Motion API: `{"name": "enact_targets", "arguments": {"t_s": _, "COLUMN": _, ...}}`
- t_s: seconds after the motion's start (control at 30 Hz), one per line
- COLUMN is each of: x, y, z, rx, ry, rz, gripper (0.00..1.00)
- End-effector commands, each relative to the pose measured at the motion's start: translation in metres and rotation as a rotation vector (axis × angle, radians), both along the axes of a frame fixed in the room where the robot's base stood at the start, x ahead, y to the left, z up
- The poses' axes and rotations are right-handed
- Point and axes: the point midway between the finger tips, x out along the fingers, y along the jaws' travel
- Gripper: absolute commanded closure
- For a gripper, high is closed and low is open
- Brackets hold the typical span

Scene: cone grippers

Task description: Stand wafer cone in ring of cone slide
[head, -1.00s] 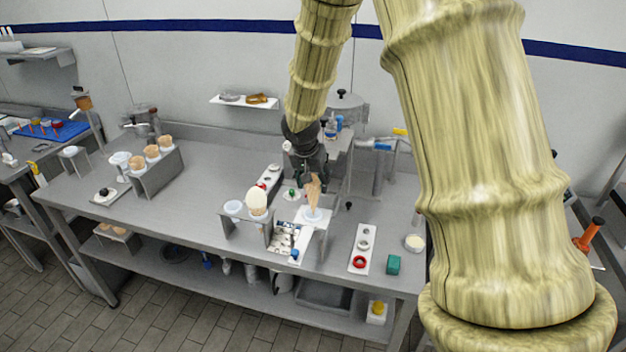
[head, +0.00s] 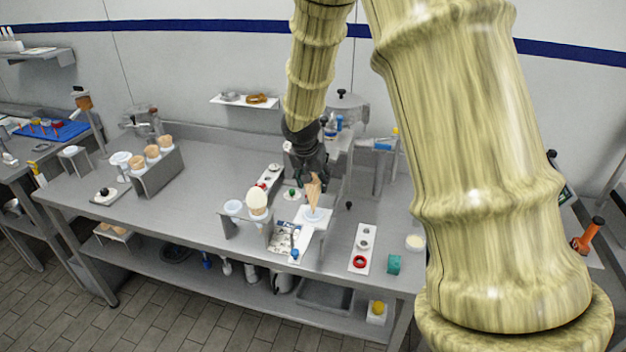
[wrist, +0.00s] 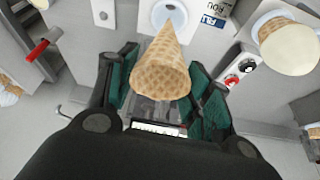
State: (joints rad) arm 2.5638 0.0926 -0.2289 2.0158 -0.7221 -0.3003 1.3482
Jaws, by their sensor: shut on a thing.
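The wafer cone (head: 313,191) is tan, with its point down, in my gripper (head: 313,174). In the wrist view the wafer cone (wrist: 162,72) lies between the two green-padded fingers of my gripper (wrist: 163,84), which are shut on it. The ring (head: 318,215) of the cone slide is pale and sits on a white plate (head: 307,240) at the bench front. In the wrist view the cone's tip overlaps the near side of the ring (wrist: 168,8). I cannot tell whether the tip is inside the ring or above it.
A holder with a filled cone (head: 257,202) and an empty pale ring (head: 233,207) stands just left.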

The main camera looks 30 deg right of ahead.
Motion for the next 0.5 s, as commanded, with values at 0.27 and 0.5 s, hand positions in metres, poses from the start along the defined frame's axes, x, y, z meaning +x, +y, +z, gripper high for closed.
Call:
{"name": "enact_targets", "arguments": {"t_s": 0.27, "x": -0.0001, "y": 0.0000, "z": -0.0022, "rx": 0.000, "ry": 0.000, "rz": 0.000, "gripper": 0.60}}
{"name": "enact_targets", "arguments": {"t_s": 0.5, "x": -0.0002, "y": -0.0001, "z": -0.0078, "rx": 0.000, "ry": 0.000, "rz": -0.001, "gripper": 0.60}}
